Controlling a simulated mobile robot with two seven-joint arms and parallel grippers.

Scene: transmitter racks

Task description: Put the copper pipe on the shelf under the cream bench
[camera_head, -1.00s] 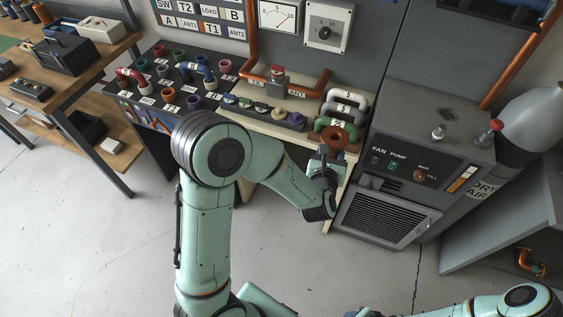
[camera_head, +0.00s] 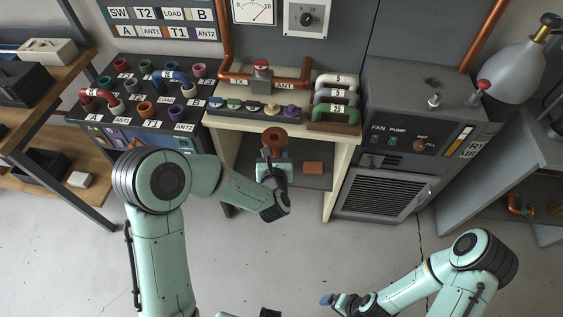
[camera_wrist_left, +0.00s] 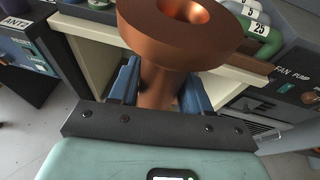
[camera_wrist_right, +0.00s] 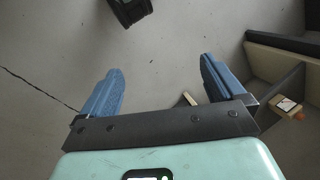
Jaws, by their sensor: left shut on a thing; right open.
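The copper pipe (camera_head: 274,140), with a wide round flange and open bore at its upper end, is held by my left gripper (camera_head: 273,166). In the left wrist view the blue fingers (camera_wrist_left: 162,88) close on its narrower stem (camera_wrist_left: 158,88), flange up. The cream bench (camera_head: 240,123) stands behind it, and the flange overlaps the bench's front edge in the head view. The dark shelf (camera_head: 291,178) shows under the bench top, partly hidden by my gripper. My right gripper (camera_head: 332,300) is open and empty over the floor; its fingers (camera_wrist_right: 160,72) are apart.
A reddish-brown block (camera_head: 313,168) lies on the shelf. The bench's front leg (camera_head: 333,190) bounds the opening at right. On the bench top are a row of coloured knobs (camera_head: 245,108) and numbered pipe arches (camera_head: 337,96). A grey fan-pump cabinet (camera_head: 400,140) stands right.

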